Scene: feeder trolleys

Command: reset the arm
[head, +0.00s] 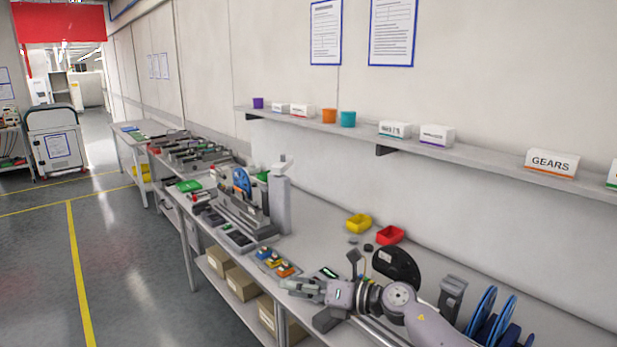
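My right arm (425,322) comes in from the lower right and reaches left over the workbench. Its gripper (290,287) points left, near the bench's front edge, beside small yellow and orange parts (275,262). The fingers are small in the view, and I cannot tell whether they are open or shut. I see nothing clearly held in them. My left gripper is not in view.
The long workbench (325,235) carries a machine with a blue reel (242,181), a yellow bin (358,223), a red bin (390,235) and blue reels (481,311). A wall shelf (470,158) runs above. Open floor (120,265) lies left.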

